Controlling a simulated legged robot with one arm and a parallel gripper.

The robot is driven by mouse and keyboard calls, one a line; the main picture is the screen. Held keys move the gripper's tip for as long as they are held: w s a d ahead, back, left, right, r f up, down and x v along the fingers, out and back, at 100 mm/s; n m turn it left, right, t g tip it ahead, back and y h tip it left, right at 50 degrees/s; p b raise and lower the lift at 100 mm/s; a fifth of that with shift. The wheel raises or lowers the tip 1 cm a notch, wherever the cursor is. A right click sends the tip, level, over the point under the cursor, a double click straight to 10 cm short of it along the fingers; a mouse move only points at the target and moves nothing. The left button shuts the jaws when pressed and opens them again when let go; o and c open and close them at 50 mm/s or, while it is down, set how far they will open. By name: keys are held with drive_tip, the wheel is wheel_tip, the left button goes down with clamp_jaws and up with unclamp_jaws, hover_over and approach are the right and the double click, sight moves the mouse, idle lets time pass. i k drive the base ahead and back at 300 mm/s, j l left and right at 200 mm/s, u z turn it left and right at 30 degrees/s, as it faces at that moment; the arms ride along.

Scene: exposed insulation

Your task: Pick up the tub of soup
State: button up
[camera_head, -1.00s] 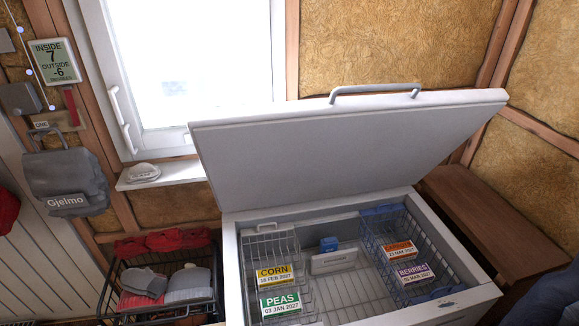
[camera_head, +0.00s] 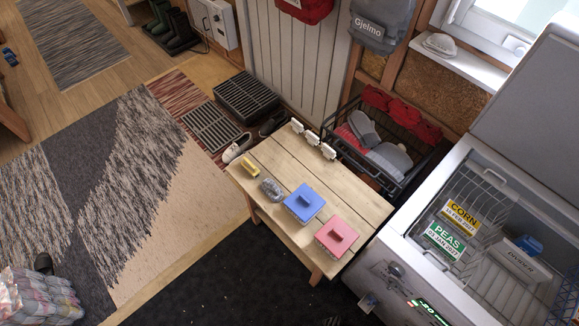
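Two lidded tubs stand side by side on a low wooden bench (camera_head: 285,165) in the middle of the view. One tub has a blue lid with a handle (camera_head: 304,203). The other, nearer the freezer, has a pink-red lid with a handle (camera_head: 337,236). No readable label shows on either, so I cannot tell which holds soup. My gripper is not in view.
The open chest freezer (camera_head: 400,262) stands right of the bench, with a wire basket of corn (camera_head: 461,215) and peas (camera_head: 445,241) packs. A rack of hats and gloves (camera_head: 375,150) is behind.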

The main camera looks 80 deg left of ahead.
sight(304, 204)
drive_tip(key=k+j+u, duration=0.1)
drive_tip(key=u, duration=2.35)
